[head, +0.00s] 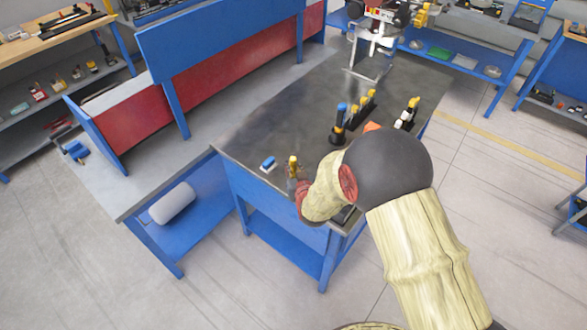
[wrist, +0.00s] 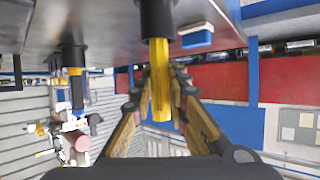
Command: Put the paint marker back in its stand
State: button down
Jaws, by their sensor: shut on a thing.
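My gripper (wrist: 161,76) is shut on the yellow part of a marker-like thing, which I take as the paint marker (wrist: 160,88). A black cylinder (wrist: 157,16) joins its yellow part on the table side; whether it is the marker's body or a holder I cannot tell. In the head view the marker's yellow top (head: 293,162) shows near the bench's front edge, with my arm covering part of the gripper. Black upright holders (head: 338,137) stand farther back, one with a blue-topped thing (head: 342,109). Which is the marker's stand is unclear. The wrist view is upside down.
A small blue and white block (head: 268,164) lies left of the marker on the dark benchtop (head: 280,118). Yellow-topped black things (head: 368,100) stand in a row behind. A white roll (head: 172,203) lies on the lower blue side shelf. The benchtop's left and back middle is clear.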

jog(key=shift+f+b, duration=0.15)
jog(key=shift+b, duration=0.2)
dwell(0.4)
jog(key=c, duration=1.7)
grip_release()
jog(key=shift+o, duration=0.2)
jog(key=shift+s, duration=0.1)
jog(key=v, duration=1.2)
jog(key=shift+f, duration=0.15)
